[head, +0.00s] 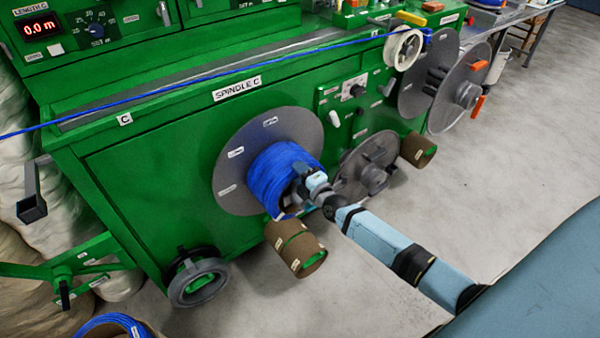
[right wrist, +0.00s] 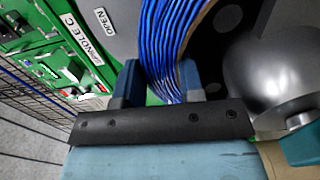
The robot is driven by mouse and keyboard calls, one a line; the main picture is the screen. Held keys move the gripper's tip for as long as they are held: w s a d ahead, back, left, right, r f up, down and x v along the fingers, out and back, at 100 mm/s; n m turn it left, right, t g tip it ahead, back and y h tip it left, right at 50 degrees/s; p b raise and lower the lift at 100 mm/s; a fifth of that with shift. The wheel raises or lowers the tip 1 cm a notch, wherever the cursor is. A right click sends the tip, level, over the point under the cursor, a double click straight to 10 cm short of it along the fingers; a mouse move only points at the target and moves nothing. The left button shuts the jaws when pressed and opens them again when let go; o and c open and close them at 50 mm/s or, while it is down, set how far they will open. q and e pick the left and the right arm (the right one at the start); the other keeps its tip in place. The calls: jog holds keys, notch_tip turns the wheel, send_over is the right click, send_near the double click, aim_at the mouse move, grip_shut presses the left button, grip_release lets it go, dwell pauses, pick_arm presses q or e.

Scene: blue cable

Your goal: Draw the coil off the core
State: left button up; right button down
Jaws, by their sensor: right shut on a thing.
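The blue cable coil (head: 274,174) sits around the core in front of the round grey plate (head: 228,170) below the SPINDLE C label. My right gripper (head: 302,180) is at the coil's right front side. In the right wrist view, the strands of the coil (right wrist: 172,45) run down between the two fingers of the right gripper (right wrist: 162,85), which is shut on them. The core is mostly hidden by the coil and gripper; a grey rounded part (right wrist: 275,75) shows at the right of the wrist view. My left gripper is not in view.
Another grey disc (head: 366,170) is close to the right. A blue cable (head: 200,80) runs across the green machine's top. Floor at right is clear.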

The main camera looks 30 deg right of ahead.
jog(key=shift+s+d+r+p, duration=0.1)
jog(key=shift+s+r+p, duration=0.1)
jog(key=shift+s+p, duration=0.65)
dwell(1.4)
jog(key=shift+s, duration=0.1)
dwell(0.3)
